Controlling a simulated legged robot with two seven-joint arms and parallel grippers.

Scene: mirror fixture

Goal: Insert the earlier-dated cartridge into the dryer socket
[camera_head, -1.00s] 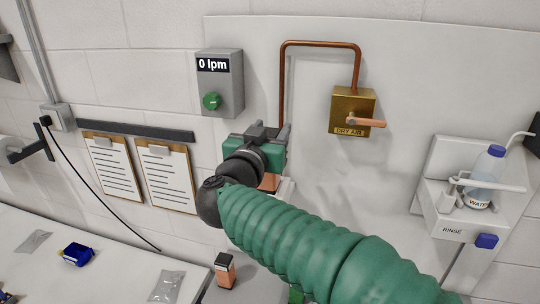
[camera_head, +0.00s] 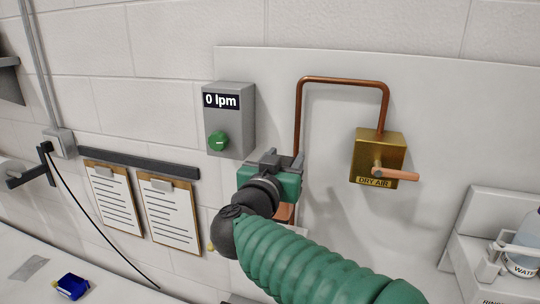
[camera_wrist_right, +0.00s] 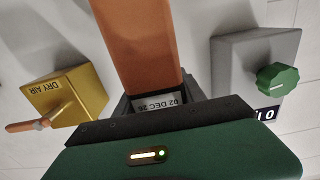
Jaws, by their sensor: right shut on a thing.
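My right gripper (camera_head: 276,160) is in front of the wall, right of and below the flow box, and is shut on an orange cartridge. The cartridge shows as a small orange patch (camera_head: 284,213) below the gripper. In the right wrist view the cartridge (camera_wrist_right: 140,45) extends up from the jaws (camera_wrist_right: 165,106), with a pale label (camera_wrist_right: 155,101) reading upside down, apparently a DEC date. The dryer socket is not clearly visible; the gripper and arm cover that stretch of wall. My left gripper is not in view.
A copper pipe (camera_head: 341,79) loops from a brass DRY AIR valve (camera_head: 379,158) down behind my gripper. A grey flow box (camera_head: 229,119) reads 0 lpm. Clipboards (camera_head: 169,214) hang left. A rinse station (camera_head: 480,230) stands right, and a blue object (camera_head: 72,286) lies on the table.

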